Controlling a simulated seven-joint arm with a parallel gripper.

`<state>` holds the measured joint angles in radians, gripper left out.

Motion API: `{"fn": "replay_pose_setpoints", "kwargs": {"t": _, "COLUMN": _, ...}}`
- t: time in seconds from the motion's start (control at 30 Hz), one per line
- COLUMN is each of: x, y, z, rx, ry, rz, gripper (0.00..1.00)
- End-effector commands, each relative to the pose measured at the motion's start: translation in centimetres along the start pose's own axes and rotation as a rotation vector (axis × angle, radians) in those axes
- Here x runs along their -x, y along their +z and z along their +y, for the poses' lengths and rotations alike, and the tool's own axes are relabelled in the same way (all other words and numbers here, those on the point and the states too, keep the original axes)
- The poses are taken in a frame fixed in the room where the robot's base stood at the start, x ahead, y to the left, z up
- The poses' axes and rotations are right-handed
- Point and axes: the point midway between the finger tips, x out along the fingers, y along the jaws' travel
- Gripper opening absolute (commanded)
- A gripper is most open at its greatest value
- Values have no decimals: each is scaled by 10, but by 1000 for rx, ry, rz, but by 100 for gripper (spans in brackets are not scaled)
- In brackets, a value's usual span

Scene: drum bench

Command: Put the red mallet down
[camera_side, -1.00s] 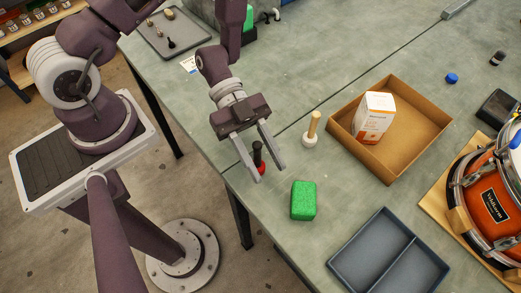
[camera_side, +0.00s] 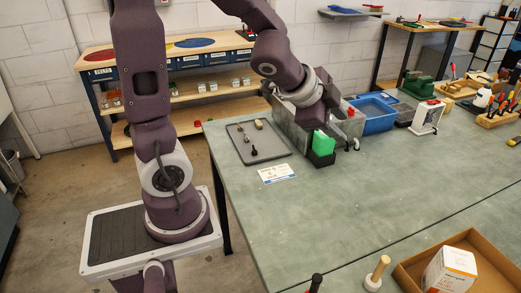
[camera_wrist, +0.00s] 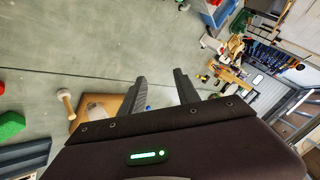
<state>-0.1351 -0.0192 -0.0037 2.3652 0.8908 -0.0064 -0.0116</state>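The red mallet's black handle (camera_side: 315,283) stands upright at the bottom edge of the side view, and its red head is cut off below the frame. A small red patch at the left edge of the wrist view may be its head. My gripper (camera_wrist: 159,77) is open, with nothing between its fingers. It is well away from the mallet, over the back part of the bench.
A pale-handled mallet (camera_side: 378,272) and an open cardboard tray (camera_side: 488,252) holding a white box (camera_side: 449,270) stand at the front. A grey tray (camera_side: 258,142), a card (camera_side: 278,172) and a green item (camera_side: 323,145) are farther back. The middle bench is clear.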

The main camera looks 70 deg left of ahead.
Motion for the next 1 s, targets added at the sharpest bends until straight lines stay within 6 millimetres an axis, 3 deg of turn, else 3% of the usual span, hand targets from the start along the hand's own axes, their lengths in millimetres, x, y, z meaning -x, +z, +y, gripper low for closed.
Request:
{"fn": "replay_pose_setpoints", "kwargs": {"t": 0.03, "x": 41, "y": 8, "z": -7, "rx": 146, "ry": -68, "rz": -59, "gripper": 38}}
{"fn": "replay_pose_setpoints", "kwargs": {"t": 0.1, "x": 89, "y": 28, "z": 10, "rx": 367, "ry": -73, "rz": -144, "gripper": 38}}
{"fn": "replay_pose_setpoints", "kwargs": {"t": 0.2, "x": 142, "y": 44, "z": 57, "rx": 601, "ry": 26, "rz": -211, "gripper": 38}}
{"fn": "replay_pose_setpoints", "kwargs": {"t": 0.3, "x": 173, "y": 49, "z": 97, "rx": 721, "ry": 140, "rz": -238, "gripper": 38}}
{"fn": "replay_pose_setpoints", "kwargs": {"t": 0.43, "x": 188, "y": 50, "z": 117, "rx": 767, "ry": 206, "rz": -252, "gripper": 38}}
{"fn": "replay_pose_setpoints", "kwargs": {"t": 1.0, "x": 188, "y": 50, "z": 116, "rx": 768, "ry": 205, "rz": -253, "gripper": 38}}
